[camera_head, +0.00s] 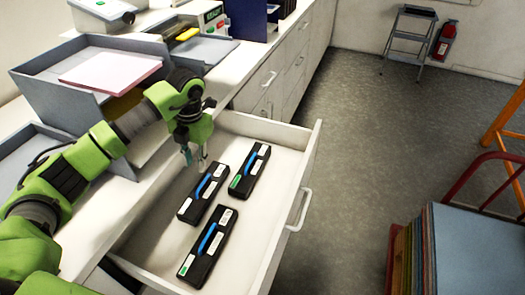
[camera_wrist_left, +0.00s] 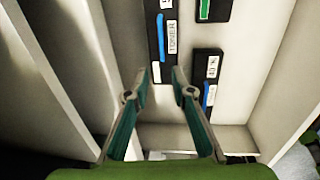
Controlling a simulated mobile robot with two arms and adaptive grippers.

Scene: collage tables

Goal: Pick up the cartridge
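Three black cartridges with blue strips and white labels lie flat in an open white drawer (camera_head: 262,238). One is at the left (camera_head: 188,211), one at the right (camera_head: 262,152) with a green label, and one nearer the front (camera_head: 195,266), also with a green label. My left gripper (camera_head: 195,163) is above the drawer's back left part, fingers down, beside the left cartridge and apart from it. In the left wrist view the left gripper (camera_wrist_left: 159,92) is open and empty, with cartridges (camera_wrist_left: 155,64) and (camera_wrist_left: 207,68) ahead of its fingers. My right gripper is not in view.
Grey paper trays (camera_head: 60,100) stand on the white counter at the left, close to my left arm. A stack of coloured boards (camera_head: 470,250) is at the right. Open floor lies between.

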